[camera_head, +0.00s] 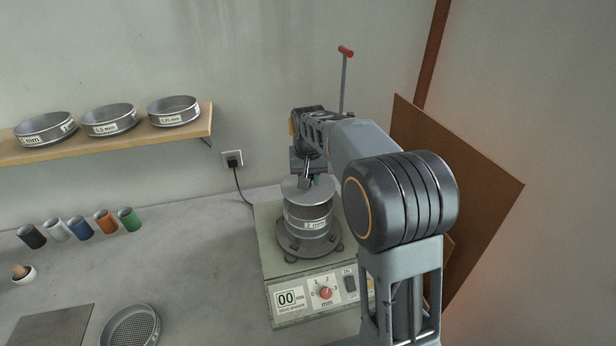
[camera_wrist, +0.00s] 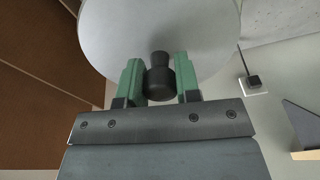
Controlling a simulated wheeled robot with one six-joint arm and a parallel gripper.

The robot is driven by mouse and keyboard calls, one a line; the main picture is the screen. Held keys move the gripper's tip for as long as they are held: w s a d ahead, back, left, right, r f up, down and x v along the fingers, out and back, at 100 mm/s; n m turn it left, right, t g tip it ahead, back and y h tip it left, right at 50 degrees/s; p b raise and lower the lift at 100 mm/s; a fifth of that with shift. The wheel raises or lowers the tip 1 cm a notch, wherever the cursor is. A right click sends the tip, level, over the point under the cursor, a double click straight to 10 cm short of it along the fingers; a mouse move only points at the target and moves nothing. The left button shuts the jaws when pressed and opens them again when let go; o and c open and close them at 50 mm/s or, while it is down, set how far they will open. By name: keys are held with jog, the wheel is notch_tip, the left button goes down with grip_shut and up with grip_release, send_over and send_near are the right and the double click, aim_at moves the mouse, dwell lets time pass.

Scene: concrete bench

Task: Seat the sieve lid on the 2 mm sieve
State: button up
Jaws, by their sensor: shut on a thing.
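The sieve lid (camera_head: 296,189) is a flat grey metal disc, held just over the top of the 2 mm sieve (camera_head: 308,217). Whether it touches the rim I cannot tell. The sieve is a round metal ring with a "2 mm" label and stands on the shaker (camera_head: 288,293). My gripper (camera_head: 309,180) is shut on the lid's dark knob. In the wrist view the green fingers of my gripper (camera_wrist: 160,85) flank the black knob, and the lid (camera_wrist: 120,38) fills the top of the picture. The sieve is hidden behind the lid there.
A wall shelf (camera_head: 150,136) at the left holds several sieves. Coloured cylinders (camera_head: 80,227) stand in a row on the bench. A loose sieve (camera_head: 130,327) and a dark plate (camera_head: 48,328) lie in front. A brown board (camera_head: 470,190) leans at the right.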

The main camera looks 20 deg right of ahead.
aim_at(309, 192)
jog(key=shift+f+b, duration=1.5)
jog(key=shift+f, duration=0.6)
jog(key=shift+s+f+b, duration=0.1)
jog(key=shift+f+b, duration=0.25)
jog(key=shift+f, duration=0.25)
jog(key=o, duration=1.1)
jog(key=shift+r, duration=0.15)
jog(key=r, duration=0.4)
jog(key=s+r, duration=0.1)
jog(key=r, duration=0.8)
jog(key=shift+s+a+r, duration=0.15)
jog(key=shift+s+r, duration=0.1)
jog(key=shift+s, duration=0.1)
